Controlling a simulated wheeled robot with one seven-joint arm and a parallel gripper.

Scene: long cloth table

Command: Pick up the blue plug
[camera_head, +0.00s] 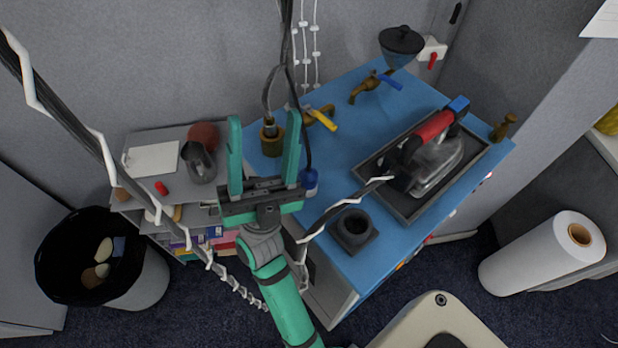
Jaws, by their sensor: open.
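A small blue plug (310,181) hangs at the end of a dark cable, over the left part of the blue table top. It shows just right of the base of my gripper's right finger. My gripper (264,119) has two green fingers spread wide apart, pointing away towards the back wall. Nothing is held between them. The plug lies outside the fingers, to their right. Whether it touches the table or hangs free, I cannot tell.
A brass fitting (271,136) with a dark cable shows between the fingers. An iron (437,163) rests in a dark tray (404,208). Brass taps (364,90) stand behind. A black square holder (354,230) sits in front. A grey shelf (172,146) stands left, with a bin (140,283) below.

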